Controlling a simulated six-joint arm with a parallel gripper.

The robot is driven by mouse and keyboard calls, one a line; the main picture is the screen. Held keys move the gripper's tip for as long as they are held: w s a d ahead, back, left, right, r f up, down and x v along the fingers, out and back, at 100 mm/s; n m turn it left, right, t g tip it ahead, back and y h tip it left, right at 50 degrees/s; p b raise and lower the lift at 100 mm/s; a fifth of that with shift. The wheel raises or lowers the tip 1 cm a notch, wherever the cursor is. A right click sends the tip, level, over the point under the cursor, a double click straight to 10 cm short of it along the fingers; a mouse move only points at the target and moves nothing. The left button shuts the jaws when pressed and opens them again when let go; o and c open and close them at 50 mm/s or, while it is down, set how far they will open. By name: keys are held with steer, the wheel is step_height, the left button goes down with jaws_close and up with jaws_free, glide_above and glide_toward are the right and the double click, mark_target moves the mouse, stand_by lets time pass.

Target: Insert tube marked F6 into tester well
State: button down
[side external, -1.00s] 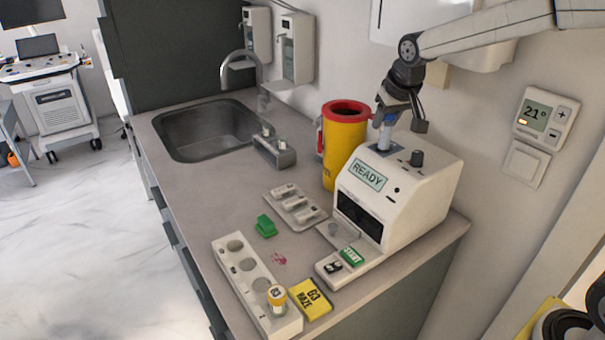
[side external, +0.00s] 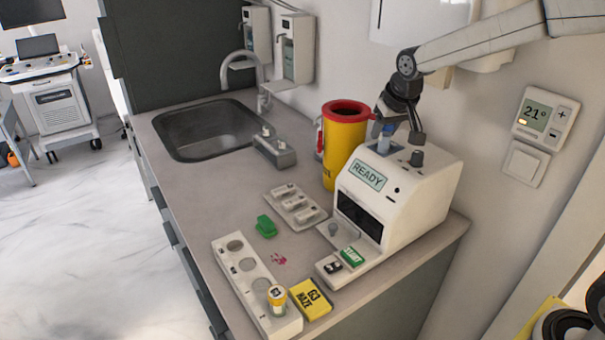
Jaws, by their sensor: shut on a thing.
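The white tester (side external: 415,200) stands at the right end of the counter, and its screen (side external: 368,176) reads READY. My gripper (side external: 387,128) is above the tester's top and is shut on a clear, bluish tube (side external: 384,144). The tube looks roughly upright, with its lower end at the dark well opening in the tester's top. How deep it sits cannot be seen, and the jaws hide its upper part. No F6 marking is readable on it.
A yellow bin with a red rim (side external: 345,108) stands just behind. In front are a white rack (side external: 247,264) holding a yellow-capped tube (side external: 277,297), a yellow box (side external: 311,299) and a small tray (side external: 312,216).

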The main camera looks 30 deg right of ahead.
steer(key=shift+f, duration=0.85)
steer(key=shift+c, duration=1)
jaws_free()
steer(key=shift+r, duration=0.1)
steer(key=v, duration=0.7)
steer(key=shift+s+r, duration=0.2)
steer(key=shift+r, duration=0.1)
